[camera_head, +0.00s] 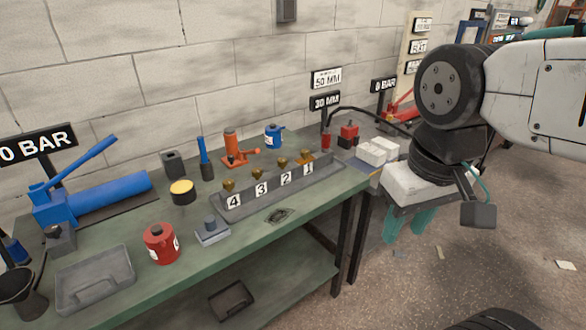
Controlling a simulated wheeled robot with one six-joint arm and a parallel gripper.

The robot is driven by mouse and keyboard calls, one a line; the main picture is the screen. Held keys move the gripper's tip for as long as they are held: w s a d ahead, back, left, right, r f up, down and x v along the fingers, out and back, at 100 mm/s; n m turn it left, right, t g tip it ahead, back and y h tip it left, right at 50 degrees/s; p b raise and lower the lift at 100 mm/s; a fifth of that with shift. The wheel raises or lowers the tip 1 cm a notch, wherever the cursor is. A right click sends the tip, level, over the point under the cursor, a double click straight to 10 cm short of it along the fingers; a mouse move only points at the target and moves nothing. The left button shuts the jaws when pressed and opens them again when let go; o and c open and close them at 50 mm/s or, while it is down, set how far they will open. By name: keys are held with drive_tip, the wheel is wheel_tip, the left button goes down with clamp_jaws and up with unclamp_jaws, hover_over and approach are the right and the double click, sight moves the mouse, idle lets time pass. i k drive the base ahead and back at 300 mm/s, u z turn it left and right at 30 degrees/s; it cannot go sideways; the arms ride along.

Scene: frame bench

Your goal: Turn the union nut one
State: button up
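A grey rail (250,200) on the green bench carries a row of brass fittings with white number plates, reading 4, 3, 2, 1 from left to right. The fitting behind plate 1 (308,169) is union nut one (305,157), at the rail's far right end. It looks more orange and wider than the others; its fine shape is too small to tell. My gripper (408,230) hangs to the right of the bench, clear of the rail, with two teal fingers pointing down. The fingers are apart, with nothing visible between them.
The green bench (115,290) also holds a red canister (161,243), a blue pump (95,195), an orange jack (234,148) and a grey tray (95,278). Signposts (325,101) stand behind the rail's right end. Open floor (520,250) lies to the right.

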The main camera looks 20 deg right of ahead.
sight(305, 153)
drive_tip(key=k, duration=0.65)
drive_tip(key=z, duration=0.55)
drive_tip(key=i, duration=1.35)
drive_tip(key=u, duration=0.6)
